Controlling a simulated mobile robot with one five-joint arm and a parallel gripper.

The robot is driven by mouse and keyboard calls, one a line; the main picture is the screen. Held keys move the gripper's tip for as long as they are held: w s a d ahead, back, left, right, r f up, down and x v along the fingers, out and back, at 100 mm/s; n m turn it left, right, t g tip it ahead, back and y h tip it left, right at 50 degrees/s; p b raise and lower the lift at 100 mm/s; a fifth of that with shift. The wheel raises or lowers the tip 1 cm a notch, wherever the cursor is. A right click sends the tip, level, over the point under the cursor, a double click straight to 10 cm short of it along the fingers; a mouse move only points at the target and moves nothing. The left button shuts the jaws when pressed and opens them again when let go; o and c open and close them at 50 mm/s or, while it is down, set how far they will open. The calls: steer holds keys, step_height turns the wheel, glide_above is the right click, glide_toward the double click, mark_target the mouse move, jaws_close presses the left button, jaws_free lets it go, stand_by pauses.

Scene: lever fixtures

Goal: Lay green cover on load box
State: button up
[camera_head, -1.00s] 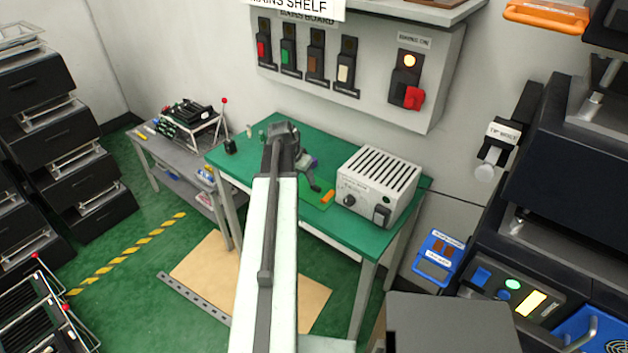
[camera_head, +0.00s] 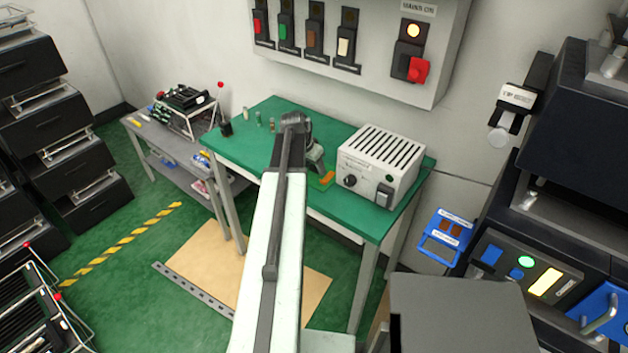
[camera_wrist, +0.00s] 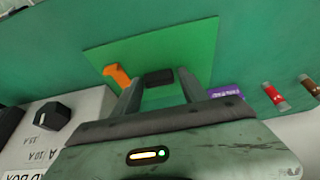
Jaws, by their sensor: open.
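The green cover (camera_head: 316,184) is a flat bright green square with an orange tab (camera_head: 327,178), lying on the green table left of the load box. In the wrist view the green cover (camera_wrist: 205,40) fills the upper middle, with a dark block (camera_wrist: 159,77) on it. My gripper (camera_wrist: 158,85) is open, its fingers on either side of the dark block, apart from it as far as I can see. In the head view my gripper (camera_head: 315,160) hides part of the cover. The load box (camera_head: 368,182) is a pale box with a slotted top, a knob and a switch; no cover lies on it.
The green table (camera_head: 340,218) stands below a mains board (camera_head: 371,75) with several switches and a lit lamp. A grey side table (camera_head: 160,142) holds a rack. Black equipment stands at right.

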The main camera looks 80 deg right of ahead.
steer(key=shift+r, duration=0.1)
jaws_close()
